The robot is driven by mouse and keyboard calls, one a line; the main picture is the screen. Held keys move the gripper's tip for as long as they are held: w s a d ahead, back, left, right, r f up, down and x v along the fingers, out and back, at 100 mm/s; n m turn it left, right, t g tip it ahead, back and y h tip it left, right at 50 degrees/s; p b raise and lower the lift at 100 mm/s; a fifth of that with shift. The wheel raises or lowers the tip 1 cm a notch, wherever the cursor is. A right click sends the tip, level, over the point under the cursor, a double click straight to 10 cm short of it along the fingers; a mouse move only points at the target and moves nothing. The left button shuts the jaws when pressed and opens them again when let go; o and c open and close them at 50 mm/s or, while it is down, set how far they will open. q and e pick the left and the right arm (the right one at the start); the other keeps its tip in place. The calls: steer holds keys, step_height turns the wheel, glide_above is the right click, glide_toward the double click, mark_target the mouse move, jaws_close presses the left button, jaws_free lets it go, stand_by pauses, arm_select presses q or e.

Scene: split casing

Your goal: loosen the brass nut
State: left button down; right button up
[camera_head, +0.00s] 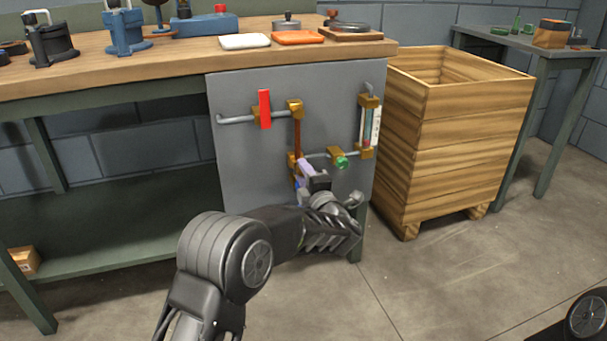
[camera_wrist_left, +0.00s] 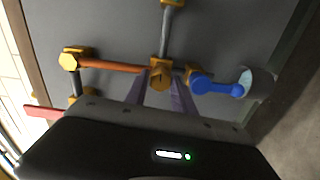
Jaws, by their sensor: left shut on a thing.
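A grey panel (camera_head: 240,165) on the bench front carries pipes and brass fittings. In the head view my left gripper (camera_head: 306,172) reaches the lower end of the copper pipe (camera_head: 297,132). A brass fitting (camera_head: 292,158) shows there, partly hidden by the gripper. In the left wrist view the two fingers of my left gripper (camera_wrist_left: 159,94) stand on either side of a brass nut (camera_wrist_left: 161,73) at the end of the copper pipe (camera_wrist_left: 112,66). The gripper is shut on it. The hand hides the fingers' lower parts. My right gripper is not in view.
A red handle (camera_head: 264,109), a green knob (camera_head: 342,162) and a gauge tube (camera_head: 370,126) sit on the panel. A blue lever (camera_wrist_left: 216,86) is close right of the fingers in the wrist view. A wooden crate (camera_head: 455,120) stands right of the bench.

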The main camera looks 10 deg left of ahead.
arm_select(q)
steer(key=shift+d+f+n, duration=0.1)
steer(key=shift+n, duration=7.8)
steer(key=c, duration=1.1)
jaws_free()
steer(key=shift+o, duration=0.2)
